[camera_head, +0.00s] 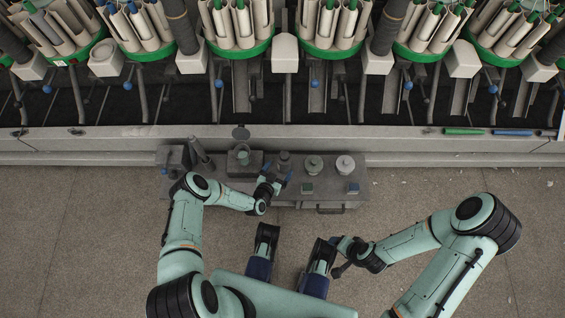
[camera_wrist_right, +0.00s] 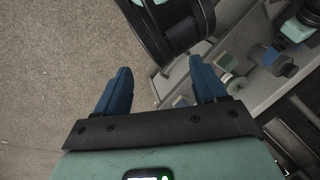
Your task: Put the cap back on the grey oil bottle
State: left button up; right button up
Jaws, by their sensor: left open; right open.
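A dark grey round-topped object (camera_head: 284,157), possibly the grey oil bottle, stands on the grey bench (camera_head: 330,199). It is too small to tell whether it carries a cap. My left gripper (camera_head: 277,172) is open, its blue fingers just in front of this object; I cannot tell whether they touch it. I cannot pick out the cap with certainty. My right gripper (camera_wrist_right: 161,68) is open and empty over the floor, well in front of the bench, with its two blue fingers apart in the right wrist view.
On the bench are a green block (camera_head: 307,188), a blue block (camera_head: 352,188), two pale round-topped items (camera_head: 313,164) (camera_head: 345,164), a box holding something green (camera_head: 242,156) and a tilted cylinder (camera_head: 199,151). The winder (camera_head: 280,130) runs behind. Floor (camera_head: 430,190) to the right is clear.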

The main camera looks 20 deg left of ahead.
pick_arm(q)
jog(key=p+v, duration=0.1)
jog(key=v, duration=0.4)
jog(key=shift+s+r, duration=0.1)
jog(key=shift+s, duration=0.2)
pick_arm(e)
jog(key=shift+g, duration=0.5)
jog(key=s+r, duration=0.1)
jog(key=s+a+r, duration=0.1)
jog(key=s, duration=0.1)
jog(key=shift+a+r, duration=0.15)
jog(key=shift+a, duration=0.05)
